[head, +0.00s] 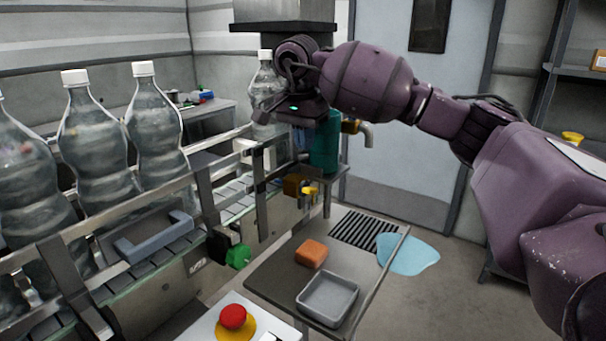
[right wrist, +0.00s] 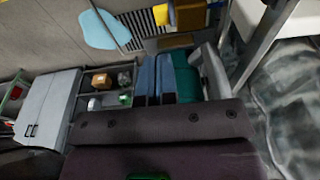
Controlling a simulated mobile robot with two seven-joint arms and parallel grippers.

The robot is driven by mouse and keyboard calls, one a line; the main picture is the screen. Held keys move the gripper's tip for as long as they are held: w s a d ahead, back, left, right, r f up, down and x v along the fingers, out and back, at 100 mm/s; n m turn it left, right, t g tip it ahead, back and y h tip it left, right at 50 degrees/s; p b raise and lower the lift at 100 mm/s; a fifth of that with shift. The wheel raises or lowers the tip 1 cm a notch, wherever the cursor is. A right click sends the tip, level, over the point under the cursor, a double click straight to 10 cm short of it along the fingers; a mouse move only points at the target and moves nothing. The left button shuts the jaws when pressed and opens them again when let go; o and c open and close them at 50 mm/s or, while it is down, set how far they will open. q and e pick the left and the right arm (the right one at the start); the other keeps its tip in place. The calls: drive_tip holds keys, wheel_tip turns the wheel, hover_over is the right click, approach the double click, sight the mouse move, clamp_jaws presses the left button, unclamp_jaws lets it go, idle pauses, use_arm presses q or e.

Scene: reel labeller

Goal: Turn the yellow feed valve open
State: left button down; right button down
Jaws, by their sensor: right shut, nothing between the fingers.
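A small yellow handle (head: 308,190), which looks like the feed valve, sits beside a brown block at the conveyor's right end in the head view. Its open or closed position is too small to tell. My right gripper (head: 302,143) hangs above it, by a teal cylinder (head: 325,150), and is partly hidden by its own hand. In the right wrist view the blue fingers (right wrist: 169,78) are together and empty, beside the teal cylinder (right wrist: 213,76). My left gripper is not in view.
Clear bottles (head: 155,130) stand along the railed conveyor (head: 145,270) at left. A green knob (head: 238,256) hangs at its side. A low table (head: 270,280) holds an orange sponge (head: 311,254) and grey tray (head: 327,299). A red button (head: 233,317) is in front. A blue puddle (head: 408,255) lies on the floor.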

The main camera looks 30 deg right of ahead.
sight(308, 188)
drive_tip(key=f, duration=0.5)
drive_tip(key=d+f, duration=0.1)
drive_tip(key=f, duration=0.2)
drive_tip(key=shift+w+f, duration=0.3)
drive_tip(key=shift+f, duration=0.05)
drive_tip(key=shift+d+f, duration=0.1)
drive_tip(key=shift+f, duration=0.5)
